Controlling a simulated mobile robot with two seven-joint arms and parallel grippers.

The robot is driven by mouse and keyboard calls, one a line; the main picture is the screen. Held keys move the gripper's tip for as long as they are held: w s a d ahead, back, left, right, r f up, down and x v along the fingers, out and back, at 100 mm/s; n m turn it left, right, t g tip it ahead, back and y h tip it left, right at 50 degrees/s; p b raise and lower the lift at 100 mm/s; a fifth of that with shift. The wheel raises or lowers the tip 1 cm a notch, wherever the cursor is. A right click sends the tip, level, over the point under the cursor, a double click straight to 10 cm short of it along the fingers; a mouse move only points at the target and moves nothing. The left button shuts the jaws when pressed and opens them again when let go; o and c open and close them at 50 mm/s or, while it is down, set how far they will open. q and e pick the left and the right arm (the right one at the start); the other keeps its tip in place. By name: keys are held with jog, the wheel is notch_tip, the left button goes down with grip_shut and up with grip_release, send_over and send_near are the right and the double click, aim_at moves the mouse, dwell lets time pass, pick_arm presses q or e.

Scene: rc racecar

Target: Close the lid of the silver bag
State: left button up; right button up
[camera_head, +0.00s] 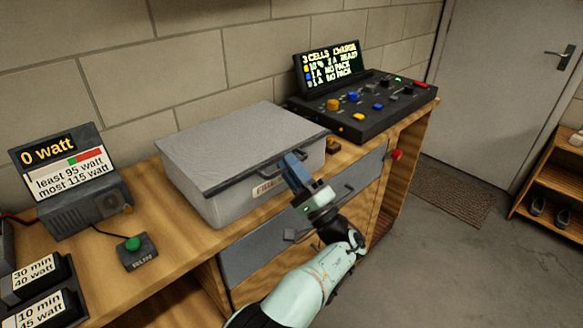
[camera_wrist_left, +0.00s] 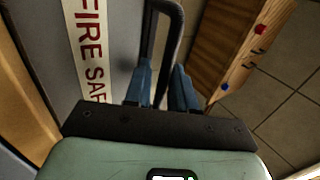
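The silver bag (camera_head: 250,208) is a grey box on the wooden bench, with a red-lettered label on its front, read as "FIRE SAF" in the left wrist view (camera_wrist_left: 88,45). Its flat grey lid (camera_head: 240,145) lies over the top; no gap under it is clear. A black handle shows at the front; in the left wrist view the handle bar (camera_wrist_left: 177,25) runs between my fingers. My left gripper (camera_head: 294,168) is at the front of the bag, its blue fingers (camera_wrist_left: 163,90) close together around that bar. The exact contact is partly hidden. My right gripper is out of view.
A black charger console (camera_head: 365,105) stands right behind the bag. A watt meter (camera_head: 70,175) and a green RUN button (camera_head: 133,244) are on the left. Grey drawers with handles are below. Open floor lies to the right.

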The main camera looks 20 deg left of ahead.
pick_arm(q)
jog(key=p+v, duration=0.1)
jog(key=v, duration=1.2)
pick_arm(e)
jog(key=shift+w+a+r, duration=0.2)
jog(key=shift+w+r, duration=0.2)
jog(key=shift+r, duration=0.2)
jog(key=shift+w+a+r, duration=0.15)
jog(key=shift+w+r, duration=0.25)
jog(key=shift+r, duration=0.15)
pick_arm(q)
jog(key=shift+s+f, duration=0.1)
